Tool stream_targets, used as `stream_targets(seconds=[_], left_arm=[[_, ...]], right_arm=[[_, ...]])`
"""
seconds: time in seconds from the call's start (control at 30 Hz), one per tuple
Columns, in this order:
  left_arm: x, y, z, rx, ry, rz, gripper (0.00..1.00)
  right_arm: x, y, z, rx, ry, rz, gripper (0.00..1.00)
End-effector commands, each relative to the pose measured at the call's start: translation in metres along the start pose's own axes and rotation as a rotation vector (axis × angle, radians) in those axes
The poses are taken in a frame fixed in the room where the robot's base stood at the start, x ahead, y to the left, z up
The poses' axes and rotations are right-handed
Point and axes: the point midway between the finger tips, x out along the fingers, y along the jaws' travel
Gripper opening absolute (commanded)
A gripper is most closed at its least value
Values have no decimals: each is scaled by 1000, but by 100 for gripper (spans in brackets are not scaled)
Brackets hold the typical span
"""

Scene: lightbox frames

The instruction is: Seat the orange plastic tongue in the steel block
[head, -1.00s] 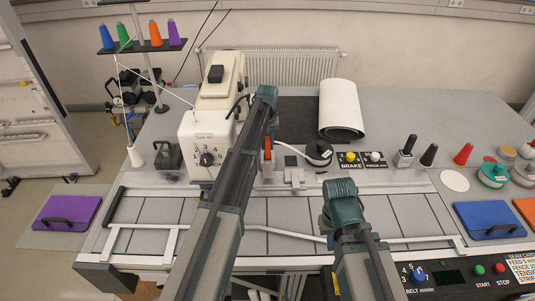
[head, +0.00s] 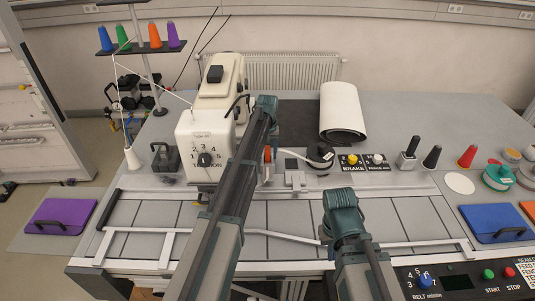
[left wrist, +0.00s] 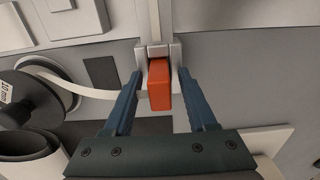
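The orange plastic tongue (left wrist: 159,88) stands between the two blue fingers of my left gripper (left wrist: 159,72) in the left wrist view. Bare gaps show on both sides of it, so the gripper is open around it. The tongue's far end meets the pale steel block (left wrist: 174,50); how deep it sits I cannot tell. In the head view the tongue (head: 267,154) is a small orange patch beside my left arm, whose fingers are hidden there. My right arm's teal end (head: 342,208) is over the front slats; its fingers cannot be made out.
The white tension machine (head: 202,140) stands just left of my left arm. A black reel (head: 320,153) with white tape and a brake panel (head: 364,160) are to the right. A white roll (head: 341,108) lies behind. The slatted bed (head: 400,217) in front is largely clear.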

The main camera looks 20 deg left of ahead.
Motion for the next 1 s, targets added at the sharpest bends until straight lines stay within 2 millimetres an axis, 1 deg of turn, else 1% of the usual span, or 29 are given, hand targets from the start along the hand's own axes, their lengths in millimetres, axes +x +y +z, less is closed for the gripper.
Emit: stream_targets(seconds=[0.27, 0.47, 0.67, 1.0], left_arm=[[-1, 0, 0, 0, 0, 0, 57], [-10, 0, 0, 0, 0, 0, 57], [-33, 0, 0, 0, 0, 0, 57], [-85, 0, 0, 0, 0, 0, 57]], right_arm=[[-1, 0, 0, 0, 0, 0, 0], [-10, 1, 1, 0, 0, 0, 0], [-32, 3, 2, -1, 0, 0, 0], [-84, 8, 5, 9, 0, -2, 0]])
